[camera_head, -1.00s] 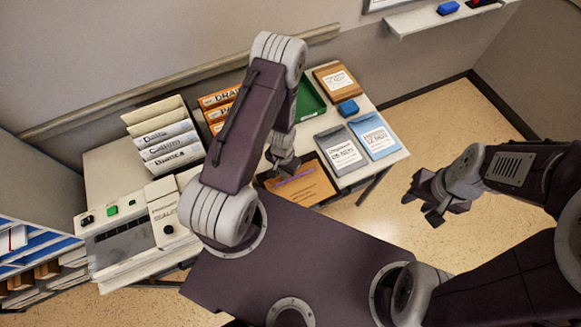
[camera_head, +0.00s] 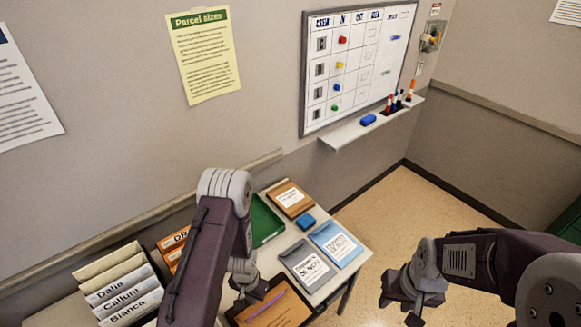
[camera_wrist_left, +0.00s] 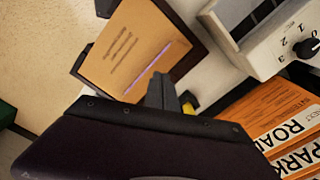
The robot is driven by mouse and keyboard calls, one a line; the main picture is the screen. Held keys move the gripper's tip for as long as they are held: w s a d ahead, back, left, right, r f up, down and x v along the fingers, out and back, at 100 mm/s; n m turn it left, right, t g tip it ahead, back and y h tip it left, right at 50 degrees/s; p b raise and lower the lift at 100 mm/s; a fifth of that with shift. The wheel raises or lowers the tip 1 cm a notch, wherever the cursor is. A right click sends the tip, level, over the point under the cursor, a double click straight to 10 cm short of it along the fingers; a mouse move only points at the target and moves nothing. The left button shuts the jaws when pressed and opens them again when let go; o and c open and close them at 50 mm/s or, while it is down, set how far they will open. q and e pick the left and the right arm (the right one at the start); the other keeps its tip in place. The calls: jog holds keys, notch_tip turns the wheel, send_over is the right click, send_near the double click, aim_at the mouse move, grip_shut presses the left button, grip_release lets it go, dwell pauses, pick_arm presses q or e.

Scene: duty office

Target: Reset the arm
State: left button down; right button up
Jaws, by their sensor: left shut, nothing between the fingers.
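My left arm comes in over the desk in the head view. Its gripper (camera_head: 245,284) is shut and empty, in front of an orange-brown sheet in a dark tray (camera_head: 236,318). In the left wrist view the shut fingers (camera_wrist_left: 160,88) show against that sheet (camera_wrist_left: 136,50), which has a thin purple strip on it; I cannot tell the height between them. My right gripper (camera_head: 399,300) hangs over open floor to the right of the desk, its fingers apart and nothing seen between them.
Upright files (camera_head: 122,290) and orange binders stand at the left. A green tray (camera_head: 266,222), blue block (camera_head: 307,222), grey folder (camera_head: 306,266) and blue folder (camera_head: 336,243) lie on the desk. A whiteboard (camera_head: 356,60) and marker ledge (camera_head: 372,126) are on the wall.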

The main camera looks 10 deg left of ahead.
pick_arm(q)
jog(key=shift+f, duration=0.2)
jog(key=w+d+r+t+b, duration=0.1)
jog(key=w+r+t+b, duration=0.3)
jog(key=w+r+b, duration=0.55)
jog(key=s+d+r+n+g+b, duration=0.1)
jog(key=s+r, duration=0.3)
jog(key=s, duration=0.9)
jog(key=shift+s+d+n+g+b, duration=0.15)
jog(key=shift+s+n+g+b, duration=0.15)
jog(key=shift+n+g+b, duration=0.5)
jog(key=shift+s, duration=0.1)
